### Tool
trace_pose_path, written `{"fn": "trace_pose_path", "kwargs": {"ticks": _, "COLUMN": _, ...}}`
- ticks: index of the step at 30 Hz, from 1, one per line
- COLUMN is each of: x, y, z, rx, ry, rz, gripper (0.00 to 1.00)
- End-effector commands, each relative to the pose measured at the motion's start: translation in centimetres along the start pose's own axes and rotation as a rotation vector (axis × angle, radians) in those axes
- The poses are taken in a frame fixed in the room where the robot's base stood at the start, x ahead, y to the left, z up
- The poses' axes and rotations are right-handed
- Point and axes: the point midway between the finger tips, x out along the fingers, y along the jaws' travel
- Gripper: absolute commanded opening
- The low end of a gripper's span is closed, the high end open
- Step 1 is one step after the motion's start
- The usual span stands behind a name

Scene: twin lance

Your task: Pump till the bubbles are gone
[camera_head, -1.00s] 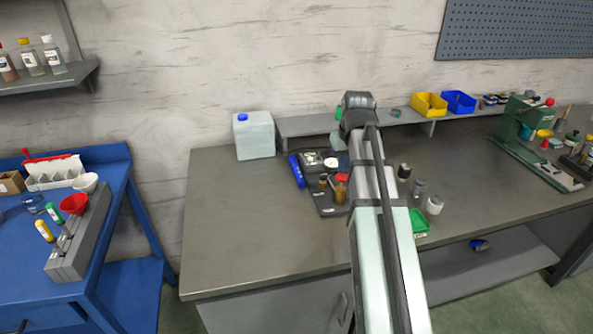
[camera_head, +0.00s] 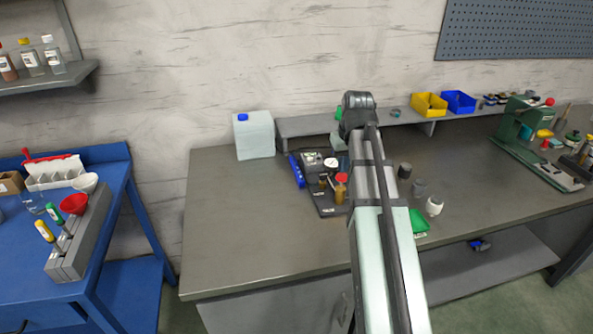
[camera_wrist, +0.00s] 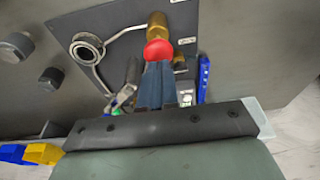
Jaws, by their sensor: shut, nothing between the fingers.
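A red knob (camera_wrist: 158,50) tops a brass-coloured cylinder (camera_wrist: 157,24) in the wrist view. In the head view a red-topped, amber-brown part (camera_head: 340,193) stands on a dark base plate (camera_head: 330,210), left of my arm. My gripper (camera_wrist: 158,66) is shut and empty, its fingertips right at the red knob. I cannot tell whether they touch it. In the head view my own arm hides the fingers. A clear hose runs from a round metal ring (camera_wrist: 87,48) on the plate in the wrist view. No bubbles can be made out.
A blue bar (camera_head: 297,171) and a grey box (camera_head: 312,160) are at the plate's left. A white jug (camera_head: 254,136) stands behind left. The bench's left front is clear.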

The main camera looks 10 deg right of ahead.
Motion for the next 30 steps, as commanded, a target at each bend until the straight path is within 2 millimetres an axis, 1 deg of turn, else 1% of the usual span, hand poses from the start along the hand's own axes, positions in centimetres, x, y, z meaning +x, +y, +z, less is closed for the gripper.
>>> {"fn": "trace_pose_path", "kwargs": {"ticks": 8, "x": 0.2, "y": 0.0, "z": 0.0, "rx": 0.000, "ry": 0.000, "rz": 0.000, "gripper": 0.00}}
{"fn": "trace_pose_path", "kwargs": {"ticks": 30, "x": 2.4, "y": 0.0, "z": 0.5, "rx": 0.000, "ry": -0.001, "rz": 0.000, "gripper": 0.00}}
